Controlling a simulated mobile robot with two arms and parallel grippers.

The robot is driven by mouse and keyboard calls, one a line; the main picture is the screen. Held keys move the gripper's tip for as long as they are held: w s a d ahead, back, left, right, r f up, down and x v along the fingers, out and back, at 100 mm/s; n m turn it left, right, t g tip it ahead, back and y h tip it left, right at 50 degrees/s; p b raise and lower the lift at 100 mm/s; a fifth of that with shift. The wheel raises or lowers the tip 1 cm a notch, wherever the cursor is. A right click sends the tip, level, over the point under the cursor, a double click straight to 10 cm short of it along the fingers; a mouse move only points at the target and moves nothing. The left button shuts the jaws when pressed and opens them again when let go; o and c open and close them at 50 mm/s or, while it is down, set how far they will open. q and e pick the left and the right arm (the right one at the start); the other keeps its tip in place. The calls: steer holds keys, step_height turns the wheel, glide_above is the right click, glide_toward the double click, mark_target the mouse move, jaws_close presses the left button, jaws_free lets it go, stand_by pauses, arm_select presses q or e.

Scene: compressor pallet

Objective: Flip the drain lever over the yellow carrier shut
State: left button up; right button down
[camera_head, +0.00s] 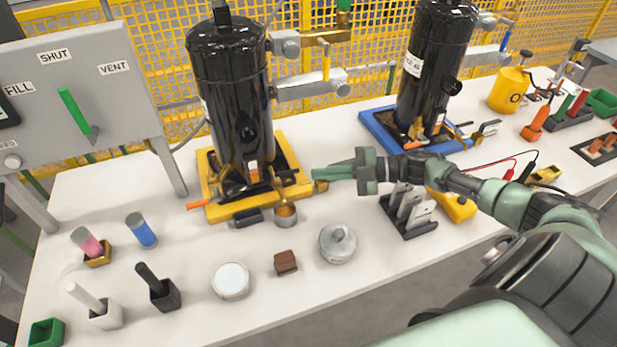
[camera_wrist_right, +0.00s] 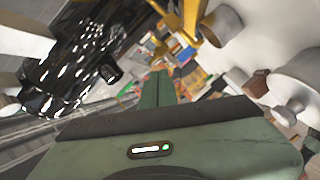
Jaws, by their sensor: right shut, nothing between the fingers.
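The yellow carrier (camera_head: 233,209) holds a black compressor (camera_head: 232,95) at the back left of the table. Above its right side, a small yellow lever (camera_head: 326,66) hangs down from the brass valve (camera_head: 312,39). A separate orange-tipped lever (camera_head: 197,206) sticks out low at the carrier's left front corner. My right gripper (camera_head: 318,173) is shut and empty, pointing left beside the carrier's right edge, well below the yellow lever. Its closed fingers (camera_wrist_right: 157,88) show in the right wrist view, with the black compressor (camera_wrist_right: 75,60) to their left. My left gripper is not in view.
A blue carrier (camera_head: 378,126) with a second compressor (camera_head: 437,65) stands to the right. A metal cup (camera_head: 285,214) sits at the yellow carrier's front. A dark rack (camera_head: 407,215) stands below my right wrist. The grey panel (camera_head: 75,85) stands left.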

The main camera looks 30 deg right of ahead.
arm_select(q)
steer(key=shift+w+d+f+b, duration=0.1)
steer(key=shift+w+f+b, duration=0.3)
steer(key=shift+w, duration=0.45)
arm_select(e)
steer(key=v, duration=0.5)
steer(key=shift+w+d, duration=0.25)
steer(key=shift+d, duration=0.15)
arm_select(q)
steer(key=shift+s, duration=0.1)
